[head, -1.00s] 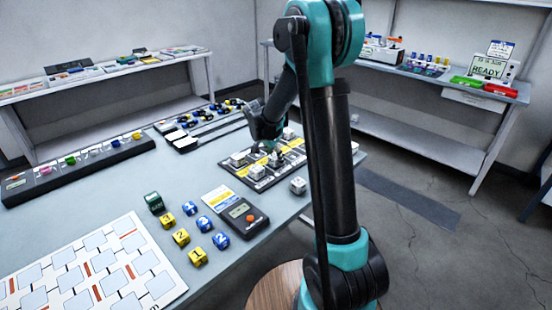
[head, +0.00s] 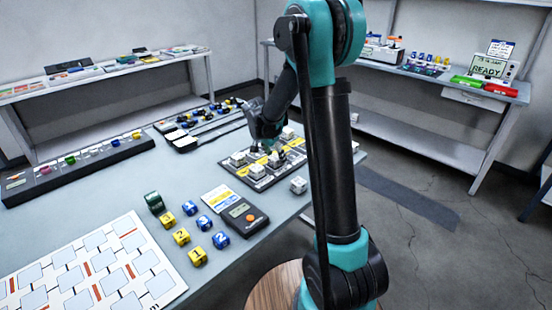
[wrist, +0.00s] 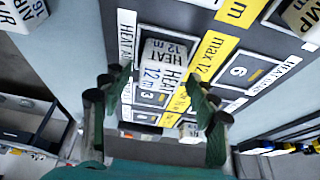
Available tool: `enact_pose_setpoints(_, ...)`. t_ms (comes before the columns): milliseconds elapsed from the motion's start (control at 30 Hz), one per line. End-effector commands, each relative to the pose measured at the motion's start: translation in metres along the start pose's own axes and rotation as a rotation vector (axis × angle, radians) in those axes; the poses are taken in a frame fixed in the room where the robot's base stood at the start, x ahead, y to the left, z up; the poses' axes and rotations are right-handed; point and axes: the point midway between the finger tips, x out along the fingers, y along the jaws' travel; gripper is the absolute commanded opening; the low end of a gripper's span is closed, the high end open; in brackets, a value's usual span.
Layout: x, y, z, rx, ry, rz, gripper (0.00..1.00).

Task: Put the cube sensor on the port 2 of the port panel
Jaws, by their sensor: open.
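The port panel (head: 232,172) lies near the table's far right corner, with several pale cubes on it. My gripper (wrist: 157,78) is open above it. In the wrist view, a white cube marked HEAT 12 m (wrist: 167,60) stands on the panel, ahead of and between my spread fingers; I see no finger closed on it. A port marked 3 (wrist: 147,96) is beside that cube, and one marked 6 (wrist: 238,72) is across a yellow strip. The number under the cube is hidden. My fingertips are small and partly hidden in the head view.
Cubes marked AIR (wrist: 22,12) and AMP (wrist: 302,18) flank the wrist view. A loose pale cube (head: 298,185) lies beside the panel. A handheld meter (head: 244,217) and several yellow and blue cubes are nearer. A dark rack (head: 80,162) stands at left.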

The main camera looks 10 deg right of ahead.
Motion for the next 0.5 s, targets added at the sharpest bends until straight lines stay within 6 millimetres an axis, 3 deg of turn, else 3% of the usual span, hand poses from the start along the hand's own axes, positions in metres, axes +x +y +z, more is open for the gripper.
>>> enact_pose_setpoints(500, -0.096, 0.000, 0.000, -0.002, 0.001, -0.001, 0.59)
